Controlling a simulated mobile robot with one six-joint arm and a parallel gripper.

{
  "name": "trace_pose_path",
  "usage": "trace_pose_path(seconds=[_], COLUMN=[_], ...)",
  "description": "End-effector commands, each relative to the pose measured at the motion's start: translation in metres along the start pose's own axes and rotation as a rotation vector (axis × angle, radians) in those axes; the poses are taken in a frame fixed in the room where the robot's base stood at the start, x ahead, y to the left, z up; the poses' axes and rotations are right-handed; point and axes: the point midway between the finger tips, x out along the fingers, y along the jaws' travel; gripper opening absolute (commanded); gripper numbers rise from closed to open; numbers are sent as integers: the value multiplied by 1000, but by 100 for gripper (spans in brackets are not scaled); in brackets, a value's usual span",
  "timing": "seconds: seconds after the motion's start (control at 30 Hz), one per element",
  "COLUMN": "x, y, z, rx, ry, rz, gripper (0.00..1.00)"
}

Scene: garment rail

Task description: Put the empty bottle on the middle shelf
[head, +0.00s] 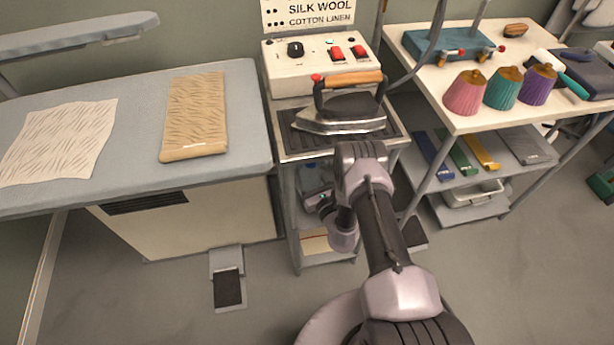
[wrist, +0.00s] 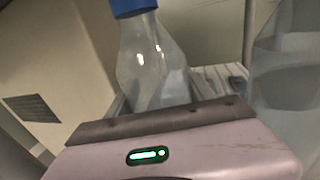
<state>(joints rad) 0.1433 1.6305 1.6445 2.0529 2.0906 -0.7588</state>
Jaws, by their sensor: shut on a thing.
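A clear bottle with a blue cap (wrist: 148,55) shows in the wrist view, just beyond my gripper (wrist: 165,115). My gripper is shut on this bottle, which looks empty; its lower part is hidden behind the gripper. A second clear bottle (wrist: 287,85) stands close on the right, with what looks like a liquid line. In the head view my gripper (head: 325,203) is at the iron stand (head: 284,195), below its top. Clear plastic (head: 312,172) shows there beside my arm. The middle shelf is mostly hidden by my arm, and I cannot tell whether the held bottle touches it.
The iron (head: 345,112) rests on the stand's top, directly above my gripper. Thin stand posts flank the space. An ironing table (head: 130,120) is at left, with a foot pedal (head: 228,285) below. A table with thread cones (head: 465,93) is at right.

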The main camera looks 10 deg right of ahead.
Motion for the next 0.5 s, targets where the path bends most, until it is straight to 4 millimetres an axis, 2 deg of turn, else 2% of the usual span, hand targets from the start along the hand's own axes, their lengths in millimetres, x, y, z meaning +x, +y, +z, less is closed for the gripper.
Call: trace_pose_path(seconds=[0.27,0.3,0.4,0.5], x=[0,0,1,1], y=[0,0,0,0], z=[0,0,0,0], rx=[0,0,-1,-1], ry=[-1,-1,-1,-1], rz=[0,0,0,1], gripper=[14,64,83,83])
